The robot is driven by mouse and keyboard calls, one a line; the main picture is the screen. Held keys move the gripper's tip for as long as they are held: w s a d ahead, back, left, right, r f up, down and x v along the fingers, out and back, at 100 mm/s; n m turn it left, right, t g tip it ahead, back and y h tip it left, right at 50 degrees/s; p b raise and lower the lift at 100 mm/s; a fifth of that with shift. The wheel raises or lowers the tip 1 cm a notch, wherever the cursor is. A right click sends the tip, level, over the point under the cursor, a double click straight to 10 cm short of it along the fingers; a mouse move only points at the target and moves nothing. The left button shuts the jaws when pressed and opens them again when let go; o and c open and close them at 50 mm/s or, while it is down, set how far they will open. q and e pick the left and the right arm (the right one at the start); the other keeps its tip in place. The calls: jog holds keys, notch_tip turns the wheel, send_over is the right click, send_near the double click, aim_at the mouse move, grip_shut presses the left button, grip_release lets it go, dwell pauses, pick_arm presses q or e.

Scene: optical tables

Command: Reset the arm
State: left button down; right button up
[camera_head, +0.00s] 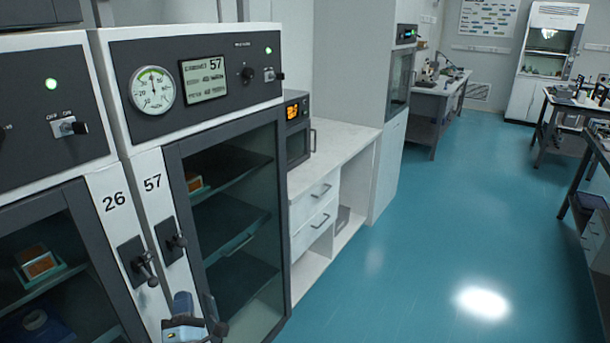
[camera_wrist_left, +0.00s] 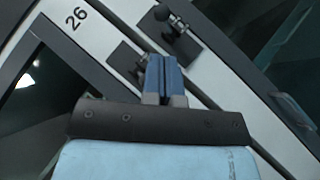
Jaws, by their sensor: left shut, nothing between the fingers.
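My left gripper (camera_head: 213,327) is at the bottom of the head view, in front of the lower part of the cabinet marked 57. In the left wrist view its two blue fingers (camera_wrist_left: 163,75) are shut together with nothing between them. They point toward the dark door handles of cabinets 26 and 57. The handle of cabinet 26 (camera_head: 140,262) and the handle of cabinet 57 (camera_head: 174,241) lie above and left of the gripper. I cannot tell whether the fingers touch a handle. My right gripper is not in view.
Cabinet 57 (camera_head: 105,60) has a dark glass door (camera_head: 235,210) that looks closed. Cabinet 26 (camera_head: 35,130) stands left of it. A white counter (camera_head: 345,150) with drawers stands to the right, bearing a small oven (camera_head: 298,130). The blue floor (camera_head: 430,220) is clear; tables stand along the right.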

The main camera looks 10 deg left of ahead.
pick_arm(q)
jog(key=s+d+f+m+g+h+p, duration=0.2)
jog(key=s+d+f+m+g+h, duration=0.1)
jog(key=s+m, duration=0.4)
jog(key=s+d+f+m+g+h+p, duration=0.2)
jog(key=s+d+m, duration=0.6)
jog(key=m, duration=0.5)
jog(key=s+d+f+m+g+h+p, duration=0.2)
jog(key=s+d+f+m+g+h, duration=0.2)
jog(key=m, duration=0.6)
jog(key=s+d+g+h, duration=0.1)
jog(key=s+d+h, duration=0.1)
jog(key=s+h, duration=0.1)
jog(key=shift+s+d+f+g+h+p, duration=0.3)
jog(key=shift+s+f+h, duration=0.1)
jog(key=shift+h, duration=0.2)
